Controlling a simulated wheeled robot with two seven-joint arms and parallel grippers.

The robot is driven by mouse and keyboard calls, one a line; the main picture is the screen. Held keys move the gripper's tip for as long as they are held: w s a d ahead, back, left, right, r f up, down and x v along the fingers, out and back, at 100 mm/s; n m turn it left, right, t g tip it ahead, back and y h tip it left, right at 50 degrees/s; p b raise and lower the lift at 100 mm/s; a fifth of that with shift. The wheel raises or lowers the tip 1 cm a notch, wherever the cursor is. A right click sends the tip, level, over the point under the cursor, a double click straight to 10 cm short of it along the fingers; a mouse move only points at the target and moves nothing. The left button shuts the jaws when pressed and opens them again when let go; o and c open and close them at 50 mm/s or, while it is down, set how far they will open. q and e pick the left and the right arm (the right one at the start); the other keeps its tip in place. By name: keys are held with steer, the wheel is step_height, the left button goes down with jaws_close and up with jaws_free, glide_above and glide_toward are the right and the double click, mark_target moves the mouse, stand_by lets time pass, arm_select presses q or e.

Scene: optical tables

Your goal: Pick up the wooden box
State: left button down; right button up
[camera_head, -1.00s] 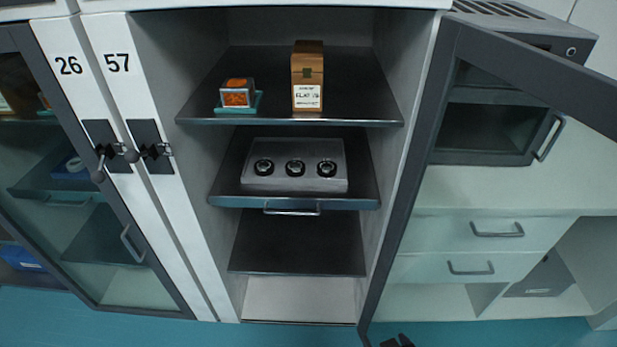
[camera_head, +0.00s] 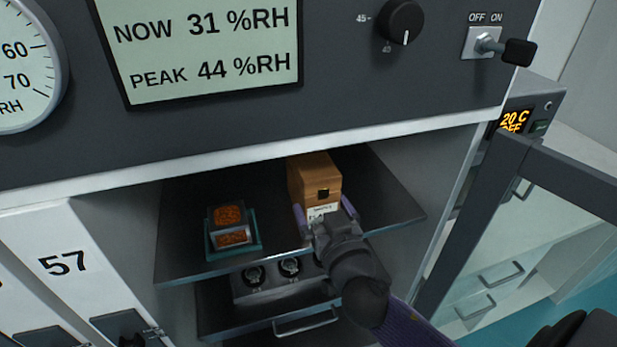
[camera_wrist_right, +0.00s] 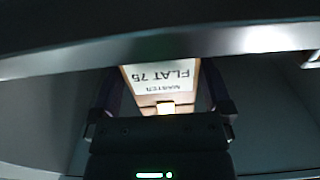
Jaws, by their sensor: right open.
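The wooden box (camera_head: 314,177) stands on the top shelf inside the open cabinet, with a white label low on its front. In the right wrist view the box's label (camera_wrist_right: 160,76) reads "MASTER FLAT 75", upside down, between the fingers. My right gripper (camera_head: 326,207) is open, with one purple-tipped finger at each side of the box's lower front. I cannot tell whether the fingers touch it. The right gripper also shows in the wrist view (camera_wrist_right: 162,97). My left gripper is not in view.
A small clear case of orange beads (camera_head: 229,222) sits in a teal tray left of the box. The shelf (camera_head: 180,240) has its front edge under my right wrist. The open cabinet door (camera_head: 480,215) stands at the right. A panel with a humidity display (camera_head: 203,45) is above.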

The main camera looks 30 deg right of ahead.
steer(key=x, duration=0.3)
steer(key=shift+w, duration=0.35)
jaws_close()
